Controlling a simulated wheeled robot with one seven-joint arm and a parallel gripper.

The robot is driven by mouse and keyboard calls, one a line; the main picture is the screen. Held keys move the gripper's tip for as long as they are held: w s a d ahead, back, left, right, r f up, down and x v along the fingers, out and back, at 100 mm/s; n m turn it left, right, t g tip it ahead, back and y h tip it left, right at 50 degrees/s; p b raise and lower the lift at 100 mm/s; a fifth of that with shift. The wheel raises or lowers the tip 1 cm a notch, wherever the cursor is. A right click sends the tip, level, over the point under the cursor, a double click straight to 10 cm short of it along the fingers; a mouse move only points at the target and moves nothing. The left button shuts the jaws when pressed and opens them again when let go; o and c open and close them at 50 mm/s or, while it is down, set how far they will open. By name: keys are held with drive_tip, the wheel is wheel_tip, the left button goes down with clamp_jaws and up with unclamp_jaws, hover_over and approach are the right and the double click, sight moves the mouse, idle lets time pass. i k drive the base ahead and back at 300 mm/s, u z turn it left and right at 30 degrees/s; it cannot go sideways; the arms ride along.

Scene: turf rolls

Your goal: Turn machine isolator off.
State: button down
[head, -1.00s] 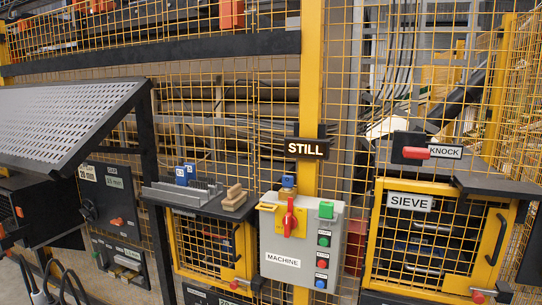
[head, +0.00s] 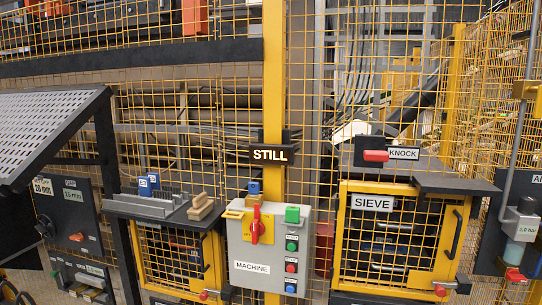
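The machine isolator (head: 256,224) is a red rotary handle on a yellow plate, on the upper left of a grey box labelled MACHINE (head: 262,280). Its red handle points upright. A lit sign reading STILL (head: 271,155) is on the yellow post above the box. My gripper is not in view.
A shelf (head: 160,212) with blue tags and wooden blocks juts out left of the box. A SIEVE door (head: 395,238) and a KNOCK handle (head: 375,156) are to the right. A perforated sloping panel (head: 45,125) is at far left.

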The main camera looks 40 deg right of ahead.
sight(256, 228)
drive_tip(key=u, duration=0.05)
drive_tip(key=k, duration=0.55)
drive_tip(key=u, duration=0.15)
drive_tip(key=i, duration=0.95)
drive_tip(key=u, duration=0.75)
